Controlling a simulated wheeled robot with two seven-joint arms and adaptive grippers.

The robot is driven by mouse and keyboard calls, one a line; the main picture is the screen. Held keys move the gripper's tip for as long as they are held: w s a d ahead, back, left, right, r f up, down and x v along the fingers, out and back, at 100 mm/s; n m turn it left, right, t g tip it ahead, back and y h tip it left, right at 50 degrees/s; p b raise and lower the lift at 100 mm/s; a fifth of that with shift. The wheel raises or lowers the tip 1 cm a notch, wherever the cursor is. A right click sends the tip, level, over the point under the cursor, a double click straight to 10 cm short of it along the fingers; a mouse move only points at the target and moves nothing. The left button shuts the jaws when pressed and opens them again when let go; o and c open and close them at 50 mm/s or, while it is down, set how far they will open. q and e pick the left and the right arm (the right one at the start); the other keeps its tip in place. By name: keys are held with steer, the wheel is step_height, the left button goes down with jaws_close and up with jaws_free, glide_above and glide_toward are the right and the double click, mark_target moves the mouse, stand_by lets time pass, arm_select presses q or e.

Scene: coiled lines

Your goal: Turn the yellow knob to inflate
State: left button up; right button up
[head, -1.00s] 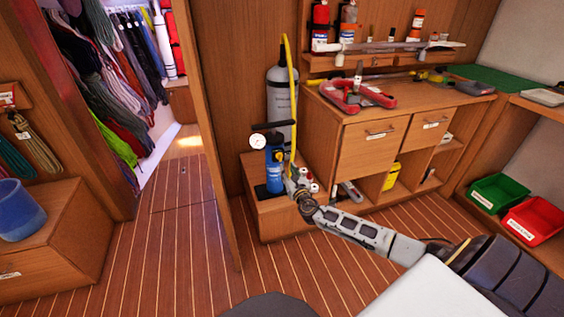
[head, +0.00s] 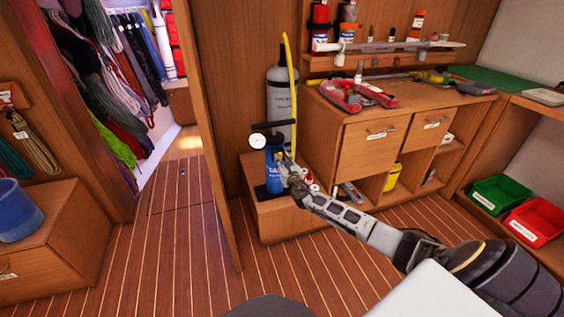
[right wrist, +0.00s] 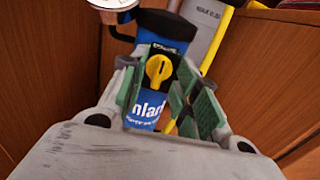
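The yellow knob (right wrist: 158,69) shows in the right wrist view on the front of a blue pump (right wrist: 147,105), below its dark collar. The pump (head: 274,172) stands upright on a low wooden step, with a white gauge (head: 258,141) at its upper left. My right gripper (right wrist: 165,92) is open, its green-padded fingers on either side of the knob in that view. Whether the pads touch the knob I cannot tell. In the head view the right gripper (head: 285,168) is at the pump's right side and hides part of it. My left gripper is not in view.
A grey cylinder (head: 280,95) stands behind the pump with a yellow hose (head: 291,75) in front of it. A wooden cabinet (head: 345,140) stands close on the right. The floor (head: 180,240) at the left front is clear.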

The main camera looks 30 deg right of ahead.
steer(key=shift+w, duration=0.35)
jaws_close()
